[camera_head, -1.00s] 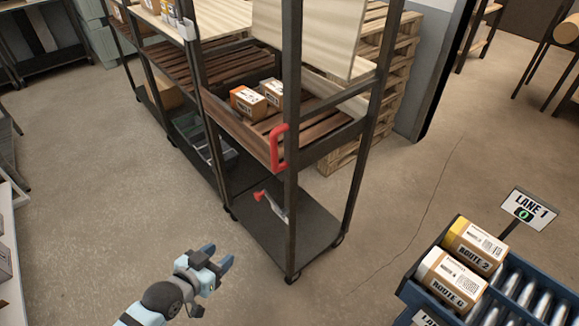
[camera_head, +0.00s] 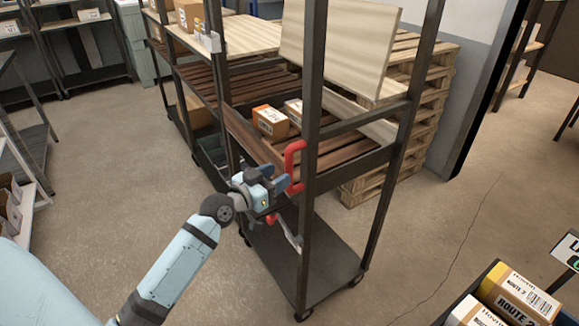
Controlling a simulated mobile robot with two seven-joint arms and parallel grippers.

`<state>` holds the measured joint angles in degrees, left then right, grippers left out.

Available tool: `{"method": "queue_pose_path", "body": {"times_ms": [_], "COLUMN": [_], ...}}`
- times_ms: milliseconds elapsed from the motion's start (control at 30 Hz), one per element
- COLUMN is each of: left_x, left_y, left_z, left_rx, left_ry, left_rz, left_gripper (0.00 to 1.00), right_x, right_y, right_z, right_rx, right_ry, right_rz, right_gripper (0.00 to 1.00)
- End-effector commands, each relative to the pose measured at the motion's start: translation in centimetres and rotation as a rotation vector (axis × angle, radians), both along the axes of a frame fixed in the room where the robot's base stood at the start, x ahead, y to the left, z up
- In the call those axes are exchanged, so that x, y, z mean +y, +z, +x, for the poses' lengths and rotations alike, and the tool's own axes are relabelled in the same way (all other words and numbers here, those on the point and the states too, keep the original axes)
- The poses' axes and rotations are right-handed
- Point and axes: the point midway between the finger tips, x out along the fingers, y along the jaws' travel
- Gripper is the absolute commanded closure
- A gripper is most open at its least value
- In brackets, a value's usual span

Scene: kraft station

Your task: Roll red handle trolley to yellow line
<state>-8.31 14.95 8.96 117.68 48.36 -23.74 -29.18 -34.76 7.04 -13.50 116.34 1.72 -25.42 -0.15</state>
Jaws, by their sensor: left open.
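The trolley is a tall dark metal frame (camera_head: 311,130) on castors, with wooden slatted shelves and a dark bottom deck (camera_head: 335,250). A red handle (camera_head: 293,160) is fixed upright on its near corner post. My left gripper (camera_head: 278,184) is open, right beside the lower part of the red handle; I cannot tell whether it touches it. A second red piece (camera_head: 272,218) shows lower on the trolley, partly hidden behind my gripper. My right gripper is not in view. No yellow line shows on the floor.
Boxes (camera_head: 270,121) sit on the trolley's middle shelf. Stacked pallets (camera_head: 425,120) stand behind it. A conveyor with boxes (camera_head: 515,295) is at the lower right. Shelving (camera_head: 25,200) stands at the left. The floor (camera_head: 440,240) right of the trolley is clear.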

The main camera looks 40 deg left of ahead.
Motion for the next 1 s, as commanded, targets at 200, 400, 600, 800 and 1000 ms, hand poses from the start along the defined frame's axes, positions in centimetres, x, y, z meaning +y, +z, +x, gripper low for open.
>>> {"method": "queue_pose_path", "body": {"times_ms": [200,400,600,800,1000], "left_x": [-0.7,-0.9,-0.9,-0.9,-0.9], "left_y": [0.0,-0.1,-0.1,-0.1,-0.1], "left_z": [3.4,4.5,4.6,4.6,4.6], "left_rx": [0.000,0.001,0.001,0.001,0.001], "left_ry": [0.000,0.000,0.000,0.000,0.000], "left_rz": [-0.002,-0.001,0.000,0.000,0.000], "left_gripper": [0.52,0.52,0.52,0.84,1.00], "right_x": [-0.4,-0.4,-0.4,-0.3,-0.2], "right_y": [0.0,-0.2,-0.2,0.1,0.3], "right_z": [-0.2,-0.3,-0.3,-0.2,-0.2], "right_rx": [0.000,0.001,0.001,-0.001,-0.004], "right_ry": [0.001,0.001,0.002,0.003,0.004], "right_rz": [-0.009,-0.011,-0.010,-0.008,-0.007], "right_gripper": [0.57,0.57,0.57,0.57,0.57]}}
